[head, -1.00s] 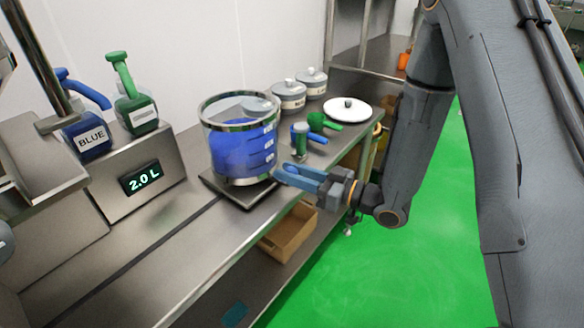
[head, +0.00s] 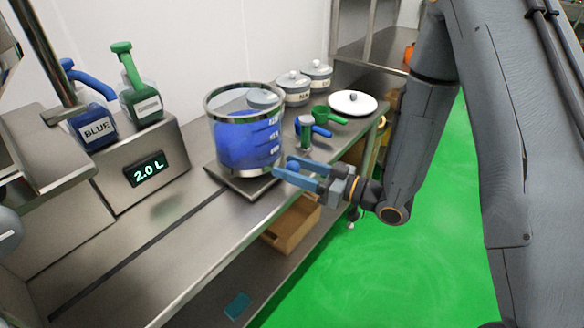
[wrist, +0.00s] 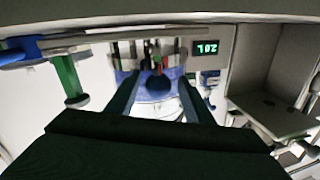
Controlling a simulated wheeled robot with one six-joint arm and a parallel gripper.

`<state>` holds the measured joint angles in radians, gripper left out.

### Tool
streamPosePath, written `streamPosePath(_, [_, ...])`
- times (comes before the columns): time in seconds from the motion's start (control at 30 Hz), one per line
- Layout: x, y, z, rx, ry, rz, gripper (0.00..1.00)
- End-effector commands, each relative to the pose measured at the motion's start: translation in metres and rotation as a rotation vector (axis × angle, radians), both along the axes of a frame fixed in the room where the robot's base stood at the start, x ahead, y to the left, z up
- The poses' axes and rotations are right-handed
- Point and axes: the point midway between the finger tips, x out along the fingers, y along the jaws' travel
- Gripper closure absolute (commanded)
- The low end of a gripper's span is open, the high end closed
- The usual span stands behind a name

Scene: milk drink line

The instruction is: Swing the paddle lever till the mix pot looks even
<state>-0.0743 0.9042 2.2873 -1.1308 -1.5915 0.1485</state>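The liquid looks mostly one blue through the wall. In the wrist view the knob (wrist: 158,87) lies between my fingers with gaps on both sides. My gripper (head: 281,171) is open around or just short of the knob. The rest of the lever and the paddle are hard to make out.
A cardboard box (head: 292,225) is below; green floor is clear.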

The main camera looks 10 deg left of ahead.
Motion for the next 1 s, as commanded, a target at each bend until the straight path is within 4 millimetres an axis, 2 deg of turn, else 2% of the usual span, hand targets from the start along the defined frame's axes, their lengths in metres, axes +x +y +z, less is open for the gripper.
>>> streamPosePath(0.17, [0.000, -0.006, 0.000, 0.000, -0.001, -0.003, 0.53])
streamPosePath(0.63, [-0.024, -0.065, -0.001, -0.001, 0.000, -0.003, 0.53])
streamPosePath(1.0, [-0.028, -0.073, 0.000, 0.000, 0.000, 0.000, 0.53])
